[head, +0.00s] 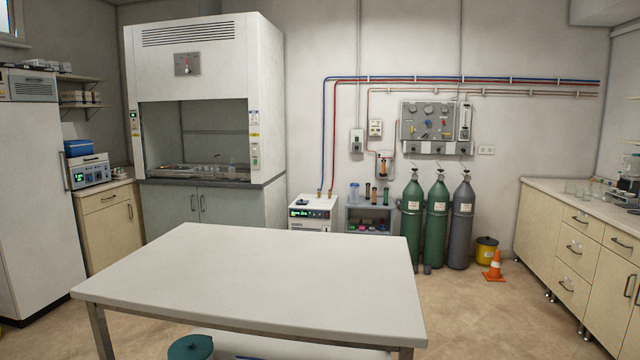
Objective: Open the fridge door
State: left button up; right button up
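A tall white fridge (40,185) stands at the left edge of the head view, partly cut off by the frame. Its large door is shut. A dark vertical handle (64,171) sits near the door's right edge. A vent grille (33,87) is at its top. Neither of my grippers shows in this view.
A white table (255,283) fills the middle foreground, with a teal bin (190,347) below. A fume hood (205,120) and drawer cabinet (110,220) stand right of the fridge. Gas cylinders (437,222) and an orange cone (494,266) are farther right. Floor is clear between table and right counter.

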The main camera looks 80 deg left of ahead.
aim_at(41, 251)
jog(key=u, duration=4.15)
jog(key=i+u, duration=0.2)
jog(key=i, duration=0.3)
jog(key=i+l+u, duration=0.15)
jog(key=i, duration=0.4)
jog(key=i+u, duration=0.2)
jog(key=i, duration=0.3)
jog(key=i+j+u, duration=0.15)
jog(key=i+u, duration=0.15)
jog(key=i, duration=0.65)
jog(key=i+u, duration=0.3)
jog(key=i, duration=0.65)
jog(key=i+l+z, duration=0.2)
jog(key=i+z, duration=1.05)
jog(key=z, duration=0.15)
jog(key=i+j+z, duration=0.25)
jog(key=z, duration=0.2)
jog(key=i+z, duration=0.4)
jog(key=i, duration=1.35)
jog(key=i+u, duration=0.25)
jog(key=i, duration=0.3)
jog(key=i+l+u, duration=0.1)
jog(key=i+u, duration=0.15)
jog(key=i, duration=0.25)
jog(key=i+l+u, duration=0.25)
jog(key=i, duration=0.25)
